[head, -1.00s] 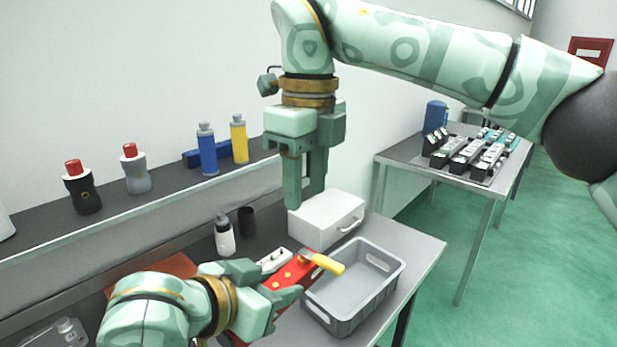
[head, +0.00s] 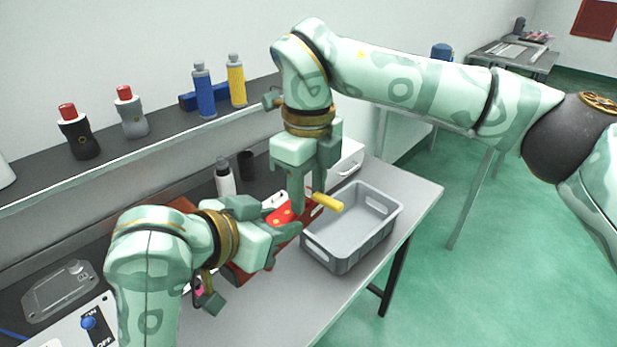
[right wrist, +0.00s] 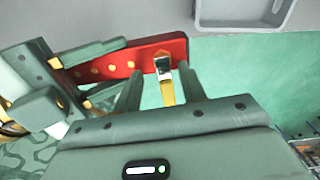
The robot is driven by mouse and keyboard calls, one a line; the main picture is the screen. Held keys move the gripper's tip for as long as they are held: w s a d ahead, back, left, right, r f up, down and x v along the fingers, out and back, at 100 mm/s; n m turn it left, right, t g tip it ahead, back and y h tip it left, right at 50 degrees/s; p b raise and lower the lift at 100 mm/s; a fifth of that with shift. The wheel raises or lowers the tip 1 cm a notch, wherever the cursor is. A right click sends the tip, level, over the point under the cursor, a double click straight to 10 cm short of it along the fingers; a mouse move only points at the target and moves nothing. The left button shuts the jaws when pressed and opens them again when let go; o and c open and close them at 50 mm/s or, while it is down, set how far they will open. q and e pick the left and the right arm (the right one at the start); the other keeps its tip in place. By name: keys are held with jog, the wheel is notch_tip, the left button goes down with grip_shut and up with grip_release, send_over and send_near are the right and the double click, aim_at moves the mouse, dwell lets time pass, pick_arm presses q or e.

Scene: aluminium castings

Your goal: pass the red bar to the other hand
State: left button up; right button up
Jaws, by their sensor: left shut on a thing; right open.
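The red bar (head: 283,214) has gold dots along it, and a yellow handle (head: 328,202) with a metal collar joins its far end. My left gripper (head: 284,223) is shut on the bar above the bench; in the right wrist view its fingers (right wrist: 122,66) lie on both sides of the bar (right wrist: 174,50). My right gripper (head: 307,196) points down at the bar's handle end. In the right wrist view it is open (right wrist: 160,84), with the yellow handle (right wrist: 167,93) between its fingers. Its fingers partly hide the bar in the head view.
A grey crate (head: 383,238) stands on the bench right of the bar. A white box (head: 350,160) and a white bottle (head: 224,182) stand behind. Several bottles line the shelf (head: 150,145). The bench front (head: 285,305) is clear.

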grip_shut()
pick_arm(q)
jog(key=o, duration=1.2)
pick_arm(e)
jog(key=shift+a, duration=0.1)
